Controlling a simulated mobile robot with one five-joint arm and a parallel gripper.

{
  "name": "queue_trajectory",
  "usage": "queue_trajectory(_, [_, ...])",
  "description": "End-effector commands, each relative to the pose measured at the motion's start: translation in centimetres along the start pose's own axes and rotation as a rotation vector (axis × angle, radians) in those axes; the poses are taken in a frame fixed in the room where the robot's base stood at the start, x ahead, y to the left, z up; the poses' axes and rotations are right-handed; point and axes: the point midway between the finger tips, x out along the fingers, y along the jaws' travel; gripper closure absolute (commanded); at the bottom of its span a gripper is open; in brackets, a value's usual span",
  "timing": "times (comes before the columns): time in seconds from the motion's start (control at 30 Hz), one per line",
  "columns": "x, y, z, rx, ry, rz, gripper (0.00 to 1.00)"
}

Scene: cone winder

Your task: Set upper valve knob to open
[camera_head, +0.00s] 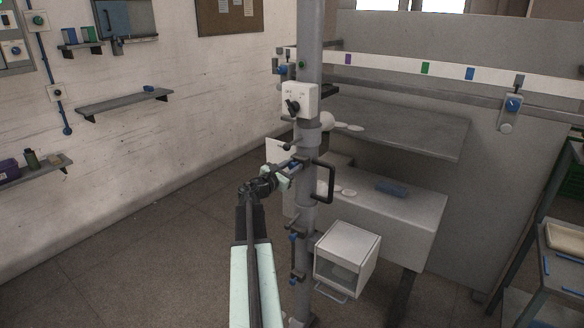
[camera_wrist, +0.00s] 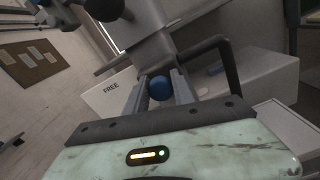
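A blue ball knob (camera_wrist: 160,88) shows in the wrist view, between the two fingers of my gripper (camera_wrist: 159,86). The fingers stand apart on either side of it, and I cannot tell whether they touch it. In the head view my gripper (camera_head: 293,167) is at the grey column (camera_head: 308,140), at the height of a black handle. The knob cannot be made out clearly there behind my arm. A pale plate marked "FREE" (camera_wrist: 110,90) lies left of the knob in the wrist view. No "open" mark is readable.
A white switch box (camera_head: 306,94) with a black knob is higher on the column. A black loop handle (camera_head: 329,182) juts out right of my gripper. Floor on the left is clear.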

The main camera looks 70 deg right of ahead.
Motion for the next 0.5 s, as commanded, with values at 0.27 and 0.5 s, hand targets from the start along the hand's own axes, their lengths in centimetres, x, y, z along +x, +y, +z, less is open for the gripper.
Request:
queue_trajectory(0.27, [-0.05,0.11,-0.01,0.0,0.0,0.002,1.0])
queue_trajectory(0.5, [-0.08,0.16,-0.02,0.0,0.0,0.003,1.0])
